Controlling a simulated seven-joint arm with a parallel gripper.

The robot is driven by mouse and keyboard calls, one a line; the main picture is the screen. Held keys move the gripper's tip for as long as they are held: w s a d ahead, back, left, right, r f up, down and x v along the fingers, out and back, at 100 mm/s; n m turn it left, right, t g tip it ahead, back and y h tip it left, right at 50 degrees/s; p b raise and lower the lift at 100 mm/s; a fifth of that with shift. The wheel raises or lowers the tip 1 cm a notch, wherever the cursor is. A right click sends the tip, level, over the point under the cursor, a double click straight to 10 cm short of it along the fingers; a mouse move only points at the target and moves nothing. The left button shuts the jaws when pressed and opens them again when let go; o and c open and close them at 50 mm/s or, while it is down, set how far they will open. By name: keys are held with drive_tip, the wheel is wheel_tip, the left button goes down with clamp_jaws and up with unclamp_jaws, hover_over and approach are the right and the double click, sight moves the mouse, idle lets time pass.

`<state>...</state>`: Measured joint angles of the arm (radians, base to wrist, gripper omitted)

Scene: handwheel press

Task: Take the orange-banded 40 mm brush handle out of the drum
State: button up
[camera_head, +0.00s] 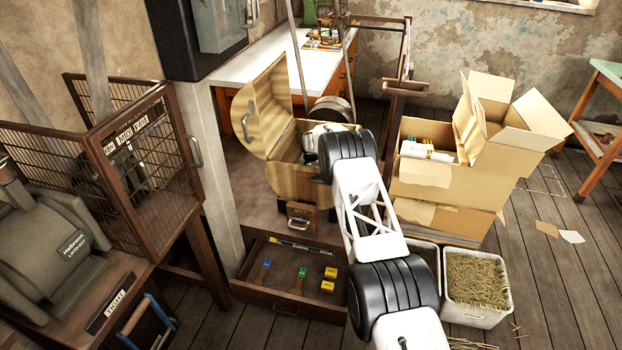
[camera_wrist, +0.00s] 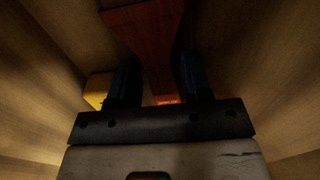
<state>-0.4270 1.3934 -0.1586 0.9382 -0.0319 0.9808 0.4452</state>
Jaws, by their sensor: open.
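The wooden drum (camera_head: 285,177) stands open in the head view, its curved lid (camera_head: 262,108) swung up. My arm reaches into its mouth, and my gripper is hidden there in that view. In the wrist view my gripper (camera_wrist: 159,68) is open, its two dark fingers inside the drum's wooden walls. A reddish-brown brush handle (camera_wrist: 158,42) shows beyond and between the fingers, with a small orange patch (camera_wrist: 166,99) low on it. I cannot tell whether the fingers touch it. A yellow piece (camera_wrist: 97,90) lies beside the left finger.
An open drawer (camera_head: 262,288) below the drum holds a blue-marked brush (camera_head: 264,268), a green-marked brush (camera_head: 301,275) and yellow blocks (camera_head: 329,279). Cardboard boxes (camera_head: 440,190) and a straw bin (camera_head: 478,283) stand at right. A wire cage (camera_head: 130,150) stands at left.

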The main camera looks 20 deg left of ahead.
drive_tip(key=shift+c, duration=0.3)
drive_tip(key=c, duration=0.6)
drive_tip(key=shift+r, duration=0.15)
drive_tip(key=shift+c, duration=0.2)
wheel_tip(320, 180, up, 10)
idle(0.7)
